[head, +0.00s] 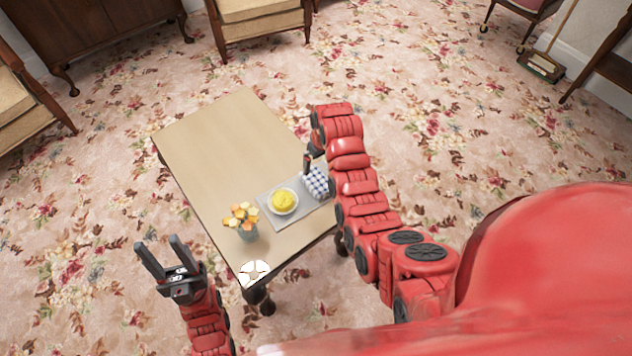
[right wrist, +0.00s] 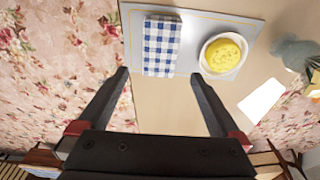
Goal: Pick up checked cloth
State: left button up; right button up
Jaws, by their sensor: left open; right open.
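The blue-and-white checked cloth (head: 317,182) lies on a grey tray (head: 271,216) at the right edge of a wooden table (head: 212,150). In the right wrist view the folded cloth (right wrist: 161,47) is a flat rectangle at the top centre. My right gripper (right wrist: 157,82) is open, with its two fingers apart and empty; the cloth appears beyond the fingertips, closer to the finger at left. In the head view my right gripper (head: 309,164) is above the table beside the cloth, partly hidden by my arm. My left gripper (head: 162,257) is open and empty, left of the table's near corner.
A white bowl of yellow food (head: 284,201) sits on the tray beside the cloth. A vase of orange and yellow flowers (head: 242,219) and a white object (head: 254,272) stand near the table's near corner. The table's far half is bare. Armchairs (head: 262,22) stand farther off.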

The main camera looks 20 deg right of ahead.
send_over(316, 180)
jog(key=shift+s+d+f, duration=0.1)
jog(key=shift+s+f, duration=0.05)
jog(key=shift+f, duration=1.35)
jog(key=shift+s+d+f, duration=0.1)
jog(key=shift+f, duration=1.4)
notch_tip(316, 180, down, 2)
jog(key=shift+a+f, duration=0.1)
jog(key=shift+f, duration=0.1)
jog(key=shift+w+a+f+b, duration=0.15)
jog(key=shift+f+b, duration=0.45)
jog(key=shift+f, duration=0.6)
jog(key=c, duration=1.1)
jog(key=shift+r, duration=0.2)
jog(key=shift+c, duration=0.2)
jog(key=shift+r+p, duration=0.45)
jog(key=shift+r, duration=0.05)
jog(key=shift+s+a+r, duration=0.15)
jog(key=shift+s+r, duration=0.05)
jog(key=shift+r, duration=0.35)
jog(key=shift+s+a+r, duration=0.1)
jog(key=shift+s+r, duration=0.05)
jog(key=shift+r, duration=0.4)
jog(key=s+a+r, duration=0.1)
jog(key=s+a, duration=0.6)
jog(key=s, duration=0.6)
jog(key=shift+a+r, duration=0.2)
jog(key=shift+a, duration=0.2)
